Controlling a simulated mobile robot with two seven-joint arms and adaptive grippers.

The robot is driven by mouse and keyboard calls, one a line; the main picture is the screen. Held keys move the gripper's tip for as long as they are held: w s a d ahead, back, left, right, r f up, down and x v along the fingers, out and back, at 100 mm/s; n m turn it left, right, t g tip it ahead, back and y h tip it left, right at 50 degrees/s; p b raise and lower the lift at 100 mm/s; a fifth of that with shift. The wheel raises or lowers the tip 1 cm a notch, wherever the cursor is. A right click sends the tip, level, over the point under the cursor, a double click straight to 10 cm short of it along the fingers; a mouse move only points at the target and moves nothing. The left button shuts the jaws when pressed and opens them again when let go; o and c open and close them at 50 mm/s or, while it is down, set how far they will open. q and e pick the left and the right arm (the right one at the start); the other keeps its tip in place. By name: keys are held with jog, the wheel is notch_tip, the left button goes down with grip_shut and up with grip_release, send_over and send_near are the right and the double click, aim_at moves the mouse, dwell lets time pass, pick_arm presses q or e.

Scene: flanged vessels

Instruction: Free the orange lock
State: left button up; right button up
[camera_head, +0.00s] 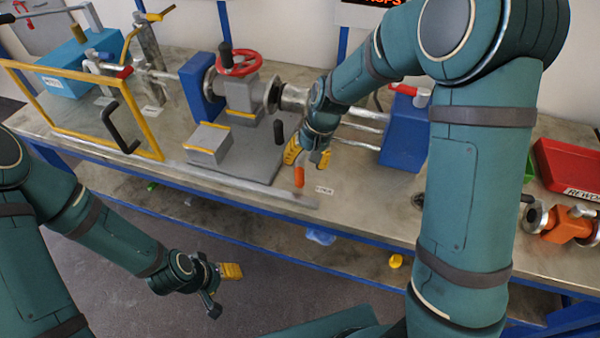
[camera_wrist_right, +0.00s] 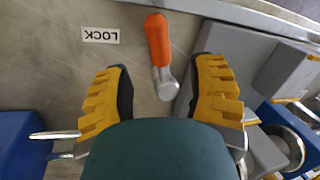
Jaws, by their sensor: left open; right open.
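The orange lock (camera_head: 299,177) is a small orange handle standing near the front of the bench, beside a LOCK label (camera_head: 324,189). In the right wrist view the orange lock (camera_wrist_right: 158,45) has a grey metal end and lies between and just beyond the fingertips. My right gripper (camera_head: 306,155) is open above and behind it, with yellow fingers apart; it also shows in the right wrist view (camera_wrist_right: 160,85). Nothing is between its fingers at their tips that I can see touching. My left gripper (camera_head: 222,285) hangs open and empty over the floor in front of the bench.
A grey fixture (camera_head: 208,144) and black-handled lever (camera_head: 278,132) stand left of the lock. A blue block (camera_head: 405,130) stands to the right behind it. A yellow frame (camera_head: 85,78) rises at the left. A red bin (camera_head: 568,170) and an orange valve (camera_head: 566,224) sit far right.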

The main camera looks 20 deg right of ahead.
aim_at(301, 170)
jog(key=x, duration=0.5)
jog(key=shift+b, duration=0.35)
jog(key=shift+r, duration=0.1)
grip_shut()
